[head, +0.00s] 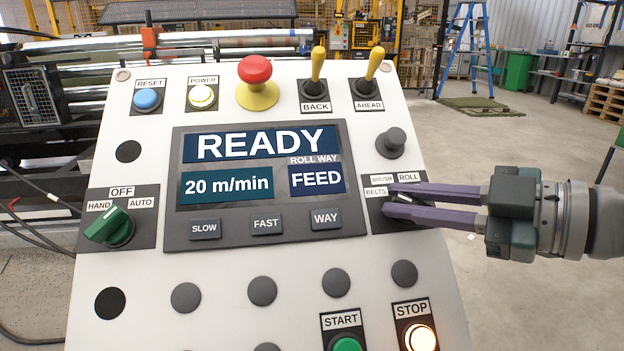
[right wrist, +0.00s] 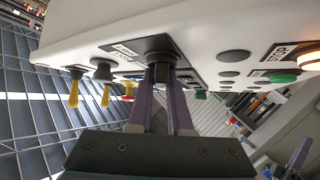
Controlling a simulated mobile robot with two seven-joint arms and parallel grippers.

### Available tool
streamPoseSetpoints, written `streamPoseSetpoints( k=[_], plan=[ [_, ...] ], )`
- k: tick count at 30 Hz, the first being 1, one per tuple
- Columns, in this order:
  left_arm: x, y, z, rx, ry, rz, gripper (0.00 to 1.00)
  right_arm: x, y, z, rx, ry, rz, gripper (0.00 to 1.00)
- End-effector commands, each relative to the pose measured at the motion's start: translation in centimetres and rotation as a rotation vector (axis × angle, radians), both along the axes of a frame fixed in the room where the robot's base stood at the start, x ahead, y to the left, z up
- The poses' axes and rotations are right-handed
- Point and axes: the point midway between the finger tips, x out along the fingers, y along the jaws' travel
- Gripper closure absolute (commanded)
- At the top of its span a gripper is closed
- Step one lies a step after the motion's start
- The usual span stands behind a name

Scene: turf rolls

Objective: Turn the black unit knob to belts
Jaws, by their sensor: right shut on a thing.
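The black unit knob (right wrist: 157,47) sits on its dark plate (head: 377,217) at the right side of the white control panel (head: 230,82). The plate's labels read BELTS, BRUSH and ROLL. My right gripper (head: 395,205) comes in from the right, and its purple fingers are shut on the knob. The fingers cover most of the knob in the head view, so I cannot tell exactly which label it points to. In the right wrist view the fingers (right wrist: 163,75) reach up to the knob from below.
A display (head: 265,145) reads READY, 20 m/min, ROLL WAY and FEED. A green mode knob (head: 109,227) is at the left. A red mushroom button (head: 255,75) and yellow levers (head: 318,65) stand up along the top. A plain black knob (head: 392,142) sits just above the unit plate.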

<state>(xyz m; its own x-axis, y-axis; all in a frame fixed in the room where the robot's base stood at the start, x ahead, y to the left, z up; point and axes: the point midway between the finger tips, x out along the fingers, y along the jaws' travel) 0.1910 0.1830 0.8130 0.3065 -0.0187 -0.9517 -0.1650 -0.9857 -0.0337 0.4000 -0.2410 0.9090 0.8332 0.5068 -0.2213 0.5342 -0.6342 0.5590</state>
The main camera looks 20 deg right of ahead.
Motion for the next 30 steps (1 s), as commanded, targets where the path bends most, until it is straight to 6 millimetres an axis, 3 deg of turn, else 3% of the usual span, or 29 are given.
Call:
streamPoseSetpoints(
  k=[12, 13, 20, 30],
  plan=[
    [0.01, 0.01, -0.02, 0.0, 0.0, 0.0, 1.0, -0.1, -0.34, -0.71, -0.015, 0.014, -0.005, 1.0],
    [0.01, 0.01, -0.02, 0.0, 0.0, 0.0, 1.0, -0.1, -0.34, -0.71, -0.015, 0.014, -0.005, 0.79],
    [0.01, 0.01, -0.02, 0.0, 0.0, -0.001, 1.0, -0.09, -0.35, -0.67, -0.014, 0.013, -0.006, 0.53],
    [0.0, 0.02, 0.13, 0.001, 0.0, -0.001, 1.0, -0.3, -0.33, -0.29, -0.008, 0.009, -0.002, 0.53]
  ],
)
